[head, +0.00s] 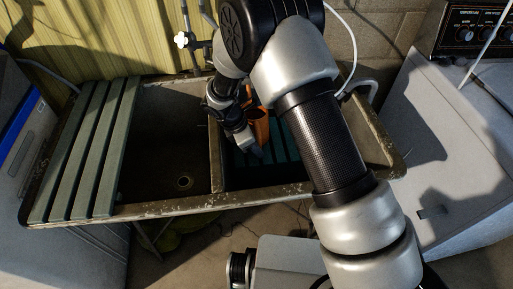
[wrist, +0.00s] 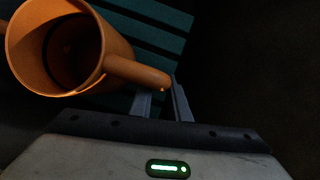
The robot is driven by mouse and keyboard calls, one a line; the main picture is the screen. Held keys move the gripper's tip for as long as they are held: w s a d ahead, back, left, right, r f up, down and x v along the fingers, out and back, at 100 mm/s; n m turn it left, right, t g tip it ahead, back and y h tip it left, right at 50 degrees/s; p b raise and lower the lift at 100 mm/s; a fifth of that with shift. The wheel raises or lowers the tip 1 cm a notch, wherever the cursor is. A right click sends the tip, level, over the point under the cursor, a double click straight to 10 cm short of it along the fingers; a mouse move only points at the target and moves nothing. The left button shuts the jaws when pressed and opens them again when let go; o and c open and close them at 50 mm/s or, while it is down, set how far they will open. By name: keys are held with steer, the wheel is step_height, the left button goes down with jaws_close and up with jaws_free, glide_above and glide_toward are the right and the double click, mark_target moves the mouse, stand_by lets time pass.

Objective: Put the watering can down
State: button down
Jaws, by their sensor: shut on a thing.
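The orange watering can (head: 261,124) is in the right basin of the sink, partly hidden behind my arm and gripper in the head view. In the wrist view the watering can (wrist: 98,52) shows its round open top at the upper left and a thick orange part reaching right to my fingers. My gripper (wrist: 166,100) is shut on that orange part. In the head view my gripper (head: 254,148) points down into the right basin. Green slats (wrist: 150,30) lie beneath the can; whether the can touches them I cannot tell.
The double sink (head: 160,206) has an empty left basin (head: 172,140) with a drain. Green slats (head: 85,150) cover its left end. A tap (head: 184,41) stands at the back. A white machine (head: 440,140) stands to the right.

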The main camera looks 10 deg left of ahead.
steer(key=shift+f, duration=0.15)
steer(key=c, duration=1.7)
jaws_free()
steer(key=shift+o, duration=0.2)
